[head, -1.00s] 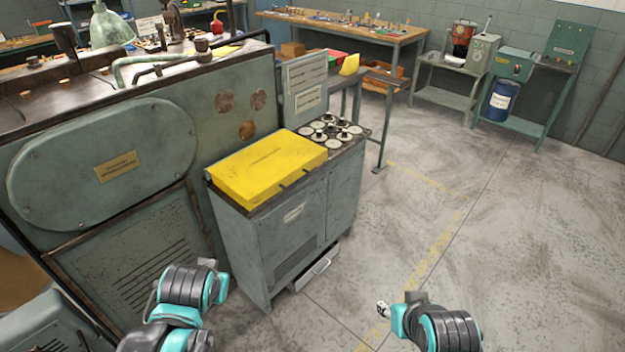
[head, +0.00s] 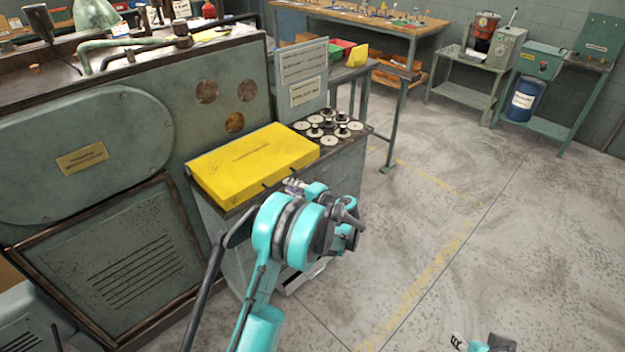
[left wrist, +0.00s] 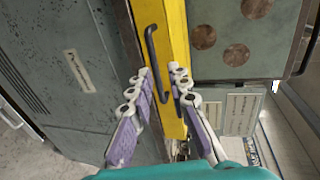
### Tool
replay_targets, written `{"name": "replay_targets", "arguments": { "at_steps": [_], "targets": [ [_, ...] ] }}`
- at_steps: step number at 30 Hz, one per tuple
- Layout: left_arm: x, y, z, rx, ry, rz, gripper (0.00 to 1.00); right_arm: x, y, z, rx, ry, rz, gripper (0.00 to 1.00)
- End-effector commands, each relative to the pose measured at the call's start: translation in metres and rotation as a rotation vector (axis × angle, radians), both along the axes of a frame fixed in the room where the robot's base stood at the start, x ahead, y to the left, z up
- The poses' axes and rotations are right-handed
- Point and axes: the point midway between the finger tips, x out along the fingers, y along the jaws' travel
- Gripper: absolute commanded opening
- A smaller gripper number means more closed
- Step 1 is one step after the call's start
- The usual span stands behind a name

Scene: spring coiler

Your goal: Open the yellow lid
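The yellow lid (head: 255,162) lies closed on the grey cabinet (head: 232,250), with two dark handles on its front edge. In the left wrist view the yellow lid (left wrist: 172,35) runs top to bottom, and one dark handle (left wrist: 150,45) shows on it. My left gripper (left wrist: 160,72) is open, its two fingers apart on either side of the handle's lower part. I cannot tell whether they touch it. In the head view my left gripper (head: 292,186) is at the lid's front edge, partly hidden by my arm. My right gripper (head: 458,341) is at the bottom edge, mostly cut off.
Several round discs and dark knobs (head: 328,128) sit on the cabinet top right of the lid. A sign panel (head: 303,75) stands behind them. The large green machine (head: 80,150) is close on the left. The floor (head: 400,250) to the right is clear.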

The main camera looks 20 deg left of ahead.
Motion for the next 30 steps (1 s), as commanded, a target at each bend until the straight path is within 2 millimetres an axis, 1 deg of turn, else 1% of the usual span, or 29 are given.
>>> {"name": "replay_targets", "arguments": {
  "at_steps": [1, 3, 8, 15, 21, 25, 30],
  "targets": [
    [0.003, 0.002, -0.008, 0.023, 0.002, 0.005, 0.18, 0.000, 0.000, -0.002, 0.000, 0.000, 0.000, 0.40],
    [0.005, 0.003, -0.014, 0.047, 0.004, 0.009, 0.18, 0.000, 0.000, -0.002, 0.000, 0.000, 0.000, 0.40],
    [0.009, 0.013, -0.019, 0.063, 0.004, 0.012, 0.18, 0.000, 0.000, -0.006, 0.000, 0.000, 0.000, 0.40],
    [0.024, 0.049, -0.028, 0.062, 0.005, 0.012, 0.18, 0.000, 0.000, -0.020, 0.000, 0.000, 0.000, 0.40],
    [0.033, 0.070, -0.032, 0.061, 0.005, 0.011, 0.18, 0.000, 0.000, -0.026, 0.000, 0.000, 0.000, 0.40],
    [0.036, 0.074, -0.032, 0.060, 0.005, 0.008, 0.18, 0.000, 0.000, -0.027, 0.000, 0.000, 0.000, 0.40],
    [0.036, 0.074, -0.031, 0.060, 0.005, 0.008, 0.18, 0.000, 0.000, -0.027, 0.000, 0.000, 0.000, 0.40]
  ]
}}
